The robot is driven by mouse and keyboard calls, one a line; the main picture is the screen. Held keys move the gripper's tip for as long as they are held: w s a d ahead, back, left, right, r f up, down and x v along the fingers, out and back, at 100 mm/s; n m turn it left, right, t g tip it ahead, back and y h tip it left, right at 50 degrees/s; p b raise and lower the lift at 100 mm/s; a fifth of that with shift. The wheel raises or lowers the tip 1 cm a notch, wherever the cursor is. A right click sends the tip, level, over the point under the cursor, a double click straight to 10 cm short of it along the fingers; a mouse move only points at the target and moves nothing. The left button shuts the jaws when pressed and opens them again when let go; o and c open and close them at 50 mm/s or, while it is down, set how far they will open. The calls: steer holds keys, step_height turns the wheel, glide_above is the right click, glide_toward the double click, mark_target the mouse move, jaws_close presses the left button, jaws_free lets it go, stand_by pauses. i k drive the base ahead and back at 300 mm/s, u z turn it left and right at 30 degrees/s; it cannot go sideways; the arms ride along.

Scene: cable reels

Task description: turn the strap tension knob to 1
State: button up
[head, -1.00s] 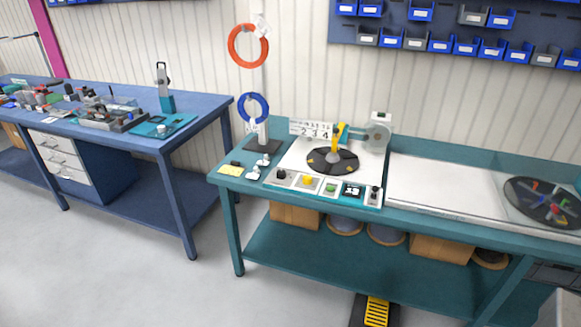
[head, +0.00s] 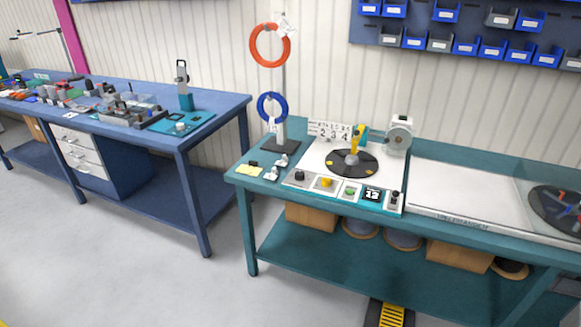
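A teal bench carries a white machine panel (head: 312,165) with a row of controls along its front edge. A black knob (head: 300,176) is at the left end, then a yellow control (head: 326,182), a green button (head: 350,190), a small display (head: 372,195) that seems to read 12, and a black-topped control (head: 394,198) at the right end. I cannot tell which one is the strap tension knob, and no setting is legible. My gripper is not in view.
The teal bench (head: 330,222) has a black round turntable (head: 362,165), a stand with a blue ring (head: 272,107) and an orange ring (head: 270,46). A blue bench (head: 195,137) stands to the left. A black and yellow pedal (head: 391,315) lies on the floor. Floor (head: 150,270) in front is clear.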

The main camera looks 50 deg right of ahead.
mark_target(300, 176)
steer(key=i, duration=0.9)
steer(key=z, duration=0.05)
